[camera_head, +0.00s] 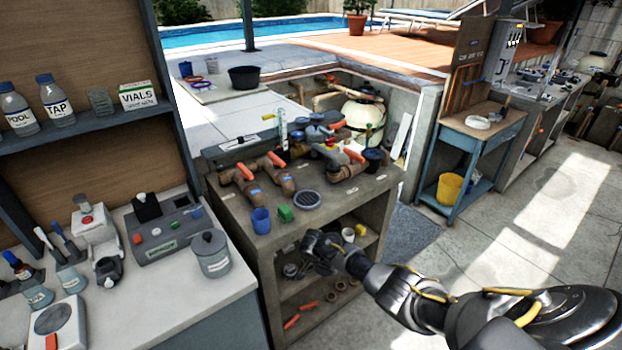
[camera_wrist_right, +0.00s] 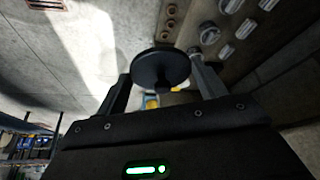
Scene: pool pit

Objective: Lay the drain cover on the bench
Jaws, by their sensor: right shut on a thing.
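My right gripper (camera_head: 318,243) is in front of the bench's open shelves, below the edge of its top. In the right wrist view it (camera_wrist_right: 160,82) is shut on a dark round disc with a short stub, which appears to be the drain cover (camera_wrist_right: 158,66). The disc's outer face is turned away, and I cannot make it out in the head view. The bench (camera_head: 345,212) has a grey top with pipe fittings on it. A round grey grate (camera_head: 307,199) lies near its front edge. My left gripper is not in view.
A blue cup (camera_head: 261,220) and a green block (camera_head: 285,213) stand left of the grate. Bare bench top lies to the grate's right. Shelves below hold fittings and brown rings. A counter with a lidded grey pot (camera_head: 209,254) stands at left.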

